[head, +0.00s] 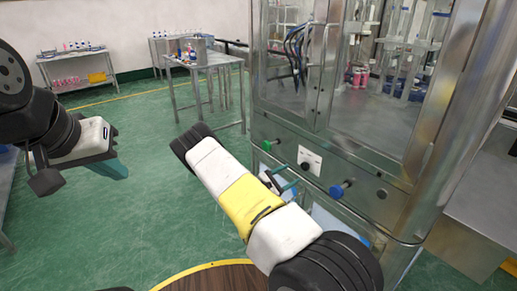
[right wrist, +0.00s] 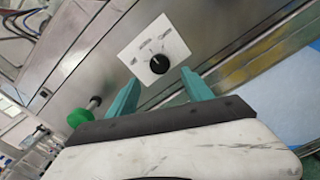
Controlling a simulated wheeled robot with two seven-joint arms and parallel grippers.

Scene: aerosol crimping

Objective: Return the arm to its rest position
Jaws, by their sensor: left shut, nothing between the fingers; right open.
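My right arm reaches from the lower right of the head view toward the steel machine's front panel. My right gripper (head: 284,178) is open, with its two teal fingers apart near the black rotary knob (head: 309,160) on its white label. In the right wrist view, the knob (right wrist: 160,63) shows between and beyond the open fingers (right wrist: 161,92), with nothing held. Whether they touch the panel is unclear. My left gripper (head: 112,168) is shut and empty at the left, over open floor.
The machine (head: 335,145) has a green button (head: 268,145) left of the knob and a blue one (head: 338,189) to the right. The green button (right wrist: 78,117) is close to my right gripper. A steel table (head: 208,62) with bottles stands behind.

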